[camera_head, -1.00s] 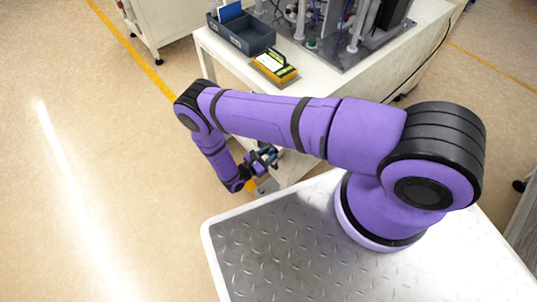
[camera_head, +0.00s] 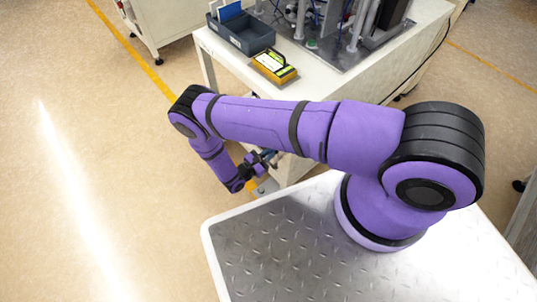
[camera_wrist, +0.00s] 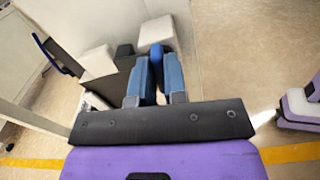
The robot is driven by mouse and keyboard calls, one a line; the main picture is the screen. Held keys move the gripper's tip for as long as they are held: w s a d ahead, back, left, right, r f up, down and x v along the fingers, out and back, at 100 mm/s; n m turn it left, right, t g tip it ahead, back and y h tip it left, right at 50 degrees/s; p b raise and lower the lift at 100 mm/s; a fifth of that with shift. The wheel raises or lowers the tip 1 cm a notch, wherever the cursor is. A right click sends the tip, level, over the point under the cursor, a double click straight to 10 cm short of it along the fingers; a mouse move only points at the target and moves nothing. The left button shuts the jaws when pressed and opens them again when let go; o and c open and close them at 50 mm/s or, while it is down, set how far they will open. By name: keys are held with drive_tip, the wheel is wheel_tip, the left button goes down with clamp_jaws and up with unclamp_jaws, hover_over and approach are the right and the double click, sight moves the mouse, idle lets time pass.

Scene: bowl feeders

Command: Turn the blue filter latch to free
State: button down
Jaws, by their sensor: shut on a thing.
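The blue filter latch (camera_wrist: 156,52) shows in the wrist view as a narrow blue piece between my fingertips. My gripper (camera_wrist: 157,72) is shut on it, with one blue-grey finger on each side. Most of the latch is hidden by the fingers, so its exact angle cannot be told. In the head view my gripper (camera_head: 266,160) is low beside the side of the white bench, and the latch cannot be made out there.
The white bench (camera_head: 322,75) carries a dark bin (camera_head: 247,36), a yellow device (camera_head: 273,67) and a metal rig. In the wrist view a pale block (camera_wrist: 157,32) and a grey block (camera_wrist: 124,52) are near the fingers. Open floor lies to the left.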

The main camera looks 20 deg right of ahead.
drive_tip(key=shift+s+f+m, duration=0.1)
drive_tip(key=shift+f+m, duration=0.05)
drive_tip(key=shift+m, duration=3.9)
drive_tip(key=shift+s+f+m, duration=0.1)
drive_tip(key=shift+f+m, duration=0.05)
drive_tip(key=shift+m, duration=3.9)
drive_tip(key=c, duration=1.2)
unclamp_jaws()
drive_tip(key=shift+o, duration=0.2)
drive_tip(key=shift+a, duration=0.1)
